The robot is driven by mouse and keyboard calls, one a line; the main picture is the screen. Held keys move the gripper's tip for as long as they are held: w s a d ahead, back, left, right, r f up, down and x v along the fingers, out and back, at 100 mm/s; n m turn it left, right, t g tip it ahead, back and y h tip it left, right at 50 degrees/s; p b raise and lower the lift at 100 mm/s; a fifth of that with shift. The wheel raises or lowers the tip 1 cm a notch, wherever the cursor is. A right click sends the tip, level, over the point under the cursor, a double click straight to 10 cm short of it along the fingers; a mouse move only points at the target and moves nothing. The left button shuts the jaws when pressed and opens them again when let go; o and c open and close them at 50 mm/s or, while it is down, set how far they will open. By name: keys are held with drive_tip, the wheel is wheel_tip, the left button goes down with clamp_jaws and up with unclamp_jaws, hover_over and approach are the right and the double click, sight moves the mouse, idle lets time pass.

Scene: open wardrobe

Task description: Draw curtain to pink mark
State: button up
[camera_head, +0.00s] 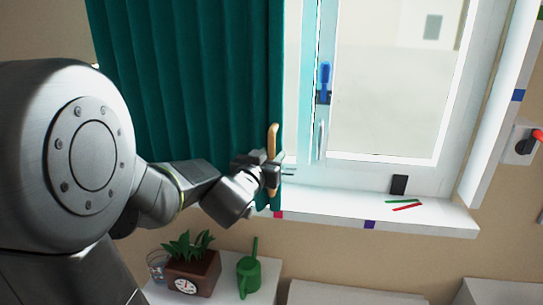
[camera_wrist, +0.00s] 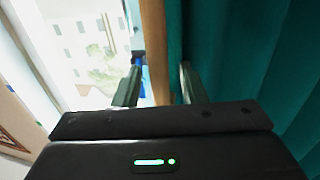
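The dark green curtain (camera_head: 190,80) hangs over the left part of the window, its right edge close to the pink mark (camera_head: 278,214) on the sill's front edge. The curtain fills the right of the wrist view (camera_wrist: 245,50). A curved wooden handle (camera_head: 273,140) stands upright at the curtain's right edge. My gripper (camera_head: 272,172) is at the handle's lower part. In the wrist view my gripper's fingers (camera_wrist: 161,85) are apart, with the wooden handle (camera_wrist: 155,45) between them and narrow gaps showing on both sides. Whether either finger touches it is unclear.
The window (camera_head: 395,80) has a blue handle (camera_head: 325,80). The sill (camera_head: 340,203) carries a purple mark (camera_head: 369,224), a black block (camera_head: 399,185) and thin red and green sticks. Below stand a planter (camera_head: 192,273) and a green watering can (camera_head: 249,272).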

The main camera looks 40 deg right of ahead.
drive_tip(key=v, duration=1.3)
drive_tip(key=shift+p, duration=0.35)
drive_tip(key=shift+d, duration=0.1)
drive_tip(key=x, duration=1.3)
drive_tip(key=shift+w+d, duration=0.2)
drive_tip(key=shift+d, duration=0.05)
drive_tip(key=shift+a+b, duration=0.1)
drive_tip(key=shift+b, duration=0.2)
